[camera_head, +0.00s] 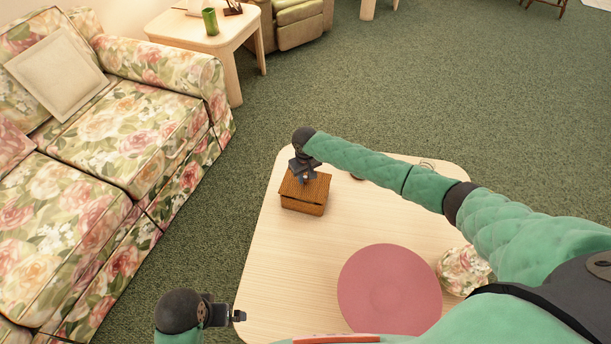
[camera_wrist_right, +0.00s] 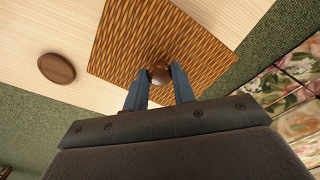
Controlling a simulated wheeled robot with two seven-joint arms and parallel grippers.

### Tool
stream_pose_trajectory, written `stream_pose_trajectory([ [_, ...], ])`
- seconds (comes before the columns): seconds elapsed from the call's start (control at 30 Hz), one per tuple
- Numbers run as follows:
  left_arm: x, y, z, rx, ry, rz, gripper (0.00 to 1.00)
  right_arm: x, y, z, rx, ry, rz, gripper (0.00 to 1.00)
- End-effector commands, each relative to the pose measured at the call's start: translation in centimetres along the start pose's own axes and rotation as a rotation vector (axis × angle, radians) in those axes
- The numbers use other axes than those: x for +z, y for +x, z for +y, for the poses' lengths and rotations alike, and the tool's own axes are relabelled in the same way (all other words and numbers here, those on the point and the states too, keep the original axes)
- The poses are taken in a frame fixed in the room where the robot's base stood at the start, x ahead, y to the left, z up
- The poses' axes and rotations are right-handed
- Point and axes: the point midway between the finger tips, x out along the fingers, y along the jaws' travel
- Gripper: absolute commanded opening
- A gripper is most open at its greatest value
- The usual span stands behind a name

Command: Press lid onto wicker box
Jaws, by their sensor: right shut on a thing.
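The wicker box (camera_head: 302,207) stands on the pale wooden table near its far left edge. Its woven lid (camera_head: 320,187) lies over the box top, with a dark line between them at the front; I cannot tell whether it is fully seated. In the right wrist view the lid (camera_wrist_right: 205,42) fills the upper middle, with a round brown knob (camera_wrist_right: 160,74) on it. My right gripper (camera_head: 304,178) is above the lid, its fingers (camera_wrist_right: 160,84) shut on the knob. My left gripper (camera_head: 239,316) is away from the box, at the table's near left edge; its finger gap is unclear.
A round pink mat (camera_head: 390,290) lies on the table (camera_head: 285,260). A brown wooden disc (camera_wrist_right: 56,68) lies near the box. A floral object (camera_head: 463,271) is partly hidden by my right arm. A floral sofa (camera_head: 130,130) stands left, with carpet between.

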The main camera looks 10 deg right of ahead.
Motion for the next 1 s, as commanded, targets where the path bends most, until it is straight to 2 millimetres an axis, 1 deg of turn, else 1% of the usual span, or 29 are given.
stream_pose_trajectory([
  [0.2,-0.03,0.05,0.0,0.0,0.0,0.0,1.0,-0.01,-0.02,-0.01,0.0,0.0,0.0,0.0],
  [1.0,-0.16,-0.78,0.05,-0.001,0.001,0.001,1.0,0.02,0.15,-0.02,0.0,0.0,0.0,0.0],
])
